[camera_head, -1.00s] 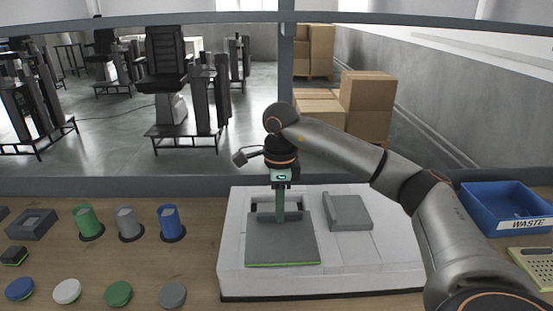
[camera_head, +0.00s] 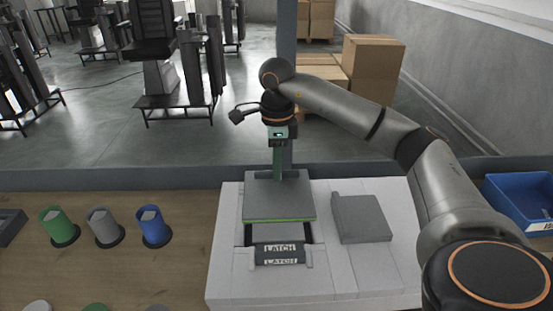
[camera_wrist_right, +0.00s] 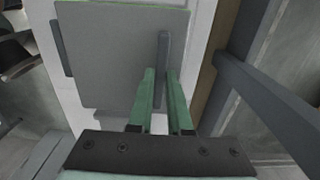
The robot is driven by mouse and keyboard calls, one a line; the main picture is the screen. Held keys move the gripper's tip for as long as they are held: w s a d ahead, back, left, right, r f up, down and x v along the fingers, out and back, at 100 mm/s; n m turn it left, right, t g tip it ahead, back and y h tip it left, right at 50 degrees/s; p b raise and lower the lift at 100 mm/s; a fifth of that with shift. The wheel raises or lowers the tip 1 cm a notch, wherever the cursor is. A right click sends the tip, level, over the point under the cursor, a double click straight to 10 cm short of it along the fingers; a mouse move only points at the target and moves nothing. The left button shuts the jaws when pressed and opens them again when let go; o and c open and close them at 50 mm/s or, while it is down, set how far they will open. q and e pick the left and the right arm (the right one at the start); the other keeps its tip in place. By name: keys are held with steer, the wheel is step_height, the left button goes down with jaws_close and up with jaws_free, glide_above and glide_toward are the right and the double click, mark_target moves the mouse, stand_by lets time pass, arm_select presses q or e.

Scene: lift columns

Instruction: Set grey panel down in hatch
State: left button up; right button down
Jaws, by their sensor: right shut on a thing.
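The grey panel (camera_head: 278,198) is a flat square plate with a green strip along its near edge. My right gripper (camera_head: 280,174) is shut on its upright handle at the far side. In the right wrist view, the fingers (camera_wrist_right: 160,98) flank the handle ridge on the panel (camera_wrist_right: 105,55). The panel lies roughly level over the back part of a white casing (camera_head: 240,275). The hatch's dark frame (camera_head: 249,236) and a dark block marked LATCH (camera_head: 280,247) show in front of it. The panel hides the rest of the hatch, and its height is unclear. My left gripper is out of view.
A second grey panel (camera_head: 362,219) lies on the casing to the right. Green (camera_head: 58,226), grey (camera_head: 104,227) and blue (camera_head: 154,226) cups stand at the left. A blue bin (camera_head: 520,200) is at the far right. A dark rail (camera_head: 120,178) runs behind the table.

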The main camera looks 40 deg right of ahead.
mark_target(277, 185)
steer(key=shift+f, duration=0.85)
step_height(277, 185, down, 4)
steer(key=shift+r+b, duration=0.1)
steer(key=shift+b, duration=1.15)
steer(key=shift+f, duration=0.2)
steer(key=shift+f, duration=0.6)
stand_by(1.0)
steer(key=c, duration=0.8)
jaws_free()
steer(key=shift+o, duration=0.2)
